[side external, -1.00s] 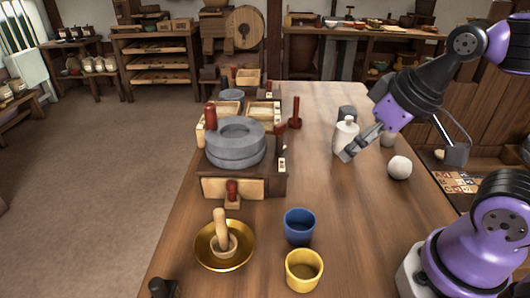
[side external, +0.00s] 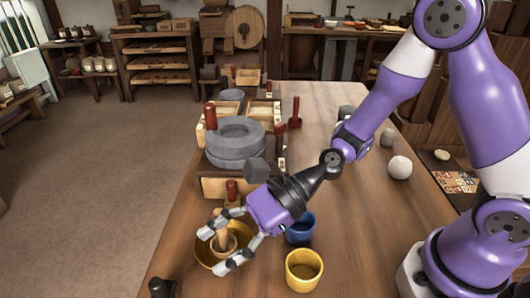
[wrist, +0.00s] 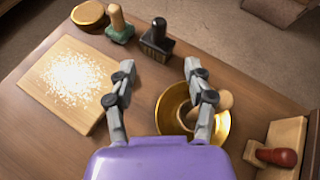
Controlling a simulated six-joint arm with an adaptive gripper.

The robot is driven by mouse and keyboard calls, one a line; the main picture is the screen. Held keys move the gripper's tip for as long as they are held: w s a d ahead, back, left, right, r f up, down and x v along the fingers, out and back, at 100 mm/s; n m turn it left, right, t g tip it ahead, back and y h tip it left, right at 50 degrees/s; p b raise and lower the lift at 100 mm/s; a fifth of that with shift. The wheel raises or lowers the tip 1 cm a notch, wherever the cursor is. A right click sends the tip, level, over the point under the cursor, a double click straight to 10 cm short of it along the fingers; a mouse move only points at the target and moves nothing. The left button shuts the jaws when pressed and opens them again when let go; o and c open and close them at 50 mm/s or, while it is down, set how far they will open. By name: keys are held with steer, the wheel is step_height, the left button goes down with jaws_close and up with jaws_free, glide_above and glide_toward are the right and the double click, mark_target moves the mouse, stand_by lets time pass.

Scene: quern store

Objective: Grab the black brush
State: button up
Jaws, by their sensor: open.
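The black brush (wrist: 157,40) stands on the table near its edge, with a dark knob handle on a block-like body. It lies ahead of my gripper (wrist: 158,67) in the wrist view, between the spread fingertips' directions and apart from them. In the side external view the brush (side external: 161,288) is cut off at the bottom left edge. There, my gripper (side external: 216,249) is open and empty, and its fingers show over the brass bowl (side external: 203,257). The exact height above the table is hard to tell.
The brass bowl (wrist: 168,104) holds a wooden pestle (wrist: 225,98). A green-based stamp (wrist: 118,25) stands just left of the brush. A board with white powder (wrist: 45,85) lies further left. Blue (side external: 301,231) and yellow (side external: 304,272) cups stand right of the bowl.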

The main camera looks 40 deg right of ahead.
mark_target(158, 286)
steer(key=shift+a+f+m, duration=0.15)
steer(key=shift+a+m, duration=0.05)
steer(key=shift+m, duration=0.5)
steer(key=shift+w+a+f, duration=0.1)
steer(key=shift+a, duration=0.2)
steer(key=x, duration=0.9)
steer(key=shift+w+a, duration=0.1)
steer(key=shift+a, duration=0.4)
jaws_close()
